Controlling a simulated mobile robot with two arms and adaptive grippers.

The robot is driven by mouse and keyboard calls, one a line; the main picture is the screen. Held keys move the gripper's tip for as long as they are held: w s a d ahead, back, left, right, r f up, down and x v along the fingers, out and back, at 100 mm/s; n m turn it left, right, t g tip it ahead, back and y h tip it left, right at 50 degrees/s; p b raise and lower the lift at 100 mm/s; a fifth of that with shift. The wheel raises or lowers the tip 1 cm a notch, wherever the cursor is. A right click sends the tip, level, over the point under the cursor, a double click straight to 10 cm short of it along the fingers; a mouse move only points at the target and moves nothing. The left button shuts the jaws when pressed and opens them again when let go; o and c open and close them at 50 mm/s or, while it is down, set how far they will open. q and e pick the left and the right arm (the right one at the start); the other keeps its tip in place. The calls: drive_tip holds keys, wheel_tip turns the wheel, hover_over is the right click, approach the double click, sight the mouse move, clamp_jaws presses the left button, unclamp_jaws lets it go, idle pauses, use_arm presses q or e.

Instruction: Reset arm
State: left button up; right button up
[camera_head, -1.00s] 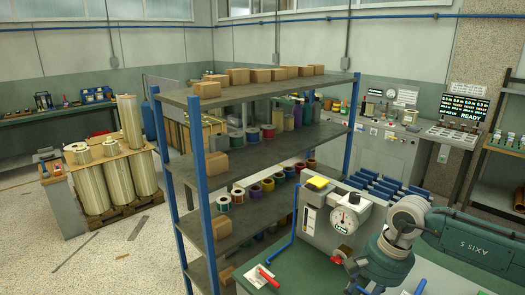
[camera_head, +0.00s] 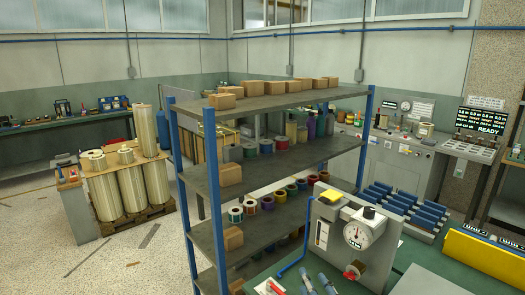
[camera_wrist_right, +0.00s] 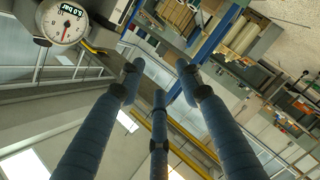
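The task names no object, only an arm. In the head view, blue fingers of my right gripper (camera_head: 317,284) show at the bottom edge, over the green bench in front of the gauge unit. The rest of that arm is out of the picture. In the right wrist view the right gripper (camera_wrist_right: 159,80) shows three long blue fingers. Their tips are spread apart with nothing between them, so it is open and empty. My left gripper is not in view.
A gauge unit (camera_head: 352,236) stands on the green bench close to the right fingers. A blue-posted shelf (camera_head: 270,102) with cartons and spools fills the middle. A yellow long object (camera_head: 483,256) is at right. Rolls stand on a pallet (camera_head: 150,217) at left; floor there is mostly clear.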

drive_tip(key=s+d+f+m+g+h, duration=0.1)
drive_tip(key=s+d+f+m+g, duration=0.3)
drive_tip(key=f, duration=0.3)
drive_tip(key=s+d+f+m+g+h, duration=0.2)
drive_tip(key=s+d+f+m, duration=0.1)
drive_tip(key=s+f, duration=0.35)
drive_tip(key=s+d+f+m+g, duration=0.1)
drive_tip(key=s+f+m+g, duration=0.3)
drive_tip(key=s, duration=0.5)
drive_tip(key=s+d+f+m+g, duration=0.1)
drive_tip(key=s+f+m+g, duration=0.15)
drive_tip(key=s+f, duration=0.5)
wheel_tip(320, 180, down, 25)
drive_tip(key=s+n+g+b, duration=0.1)
drive_tip(key=s+b, duration=0.1)
drive_tip(key=b, duration=0.1)
drive_tip(key=s+d+f+g+b, duration=0.1)
drive_tip(key=s+d+f+b, duration=0.1)
drive_tip(key=s+f, duration=1.5)
wheel_tip(320, 180, down, 4)
drive_tip(key=shift+s+d+f+g+b, duration=0.2)
drive_tip(key=shift+s+d+g+b, duration=0.2)
drive_tip(key=shift+d, duration=0.2)
drive_tip(key=shift+n, duration=0.25)
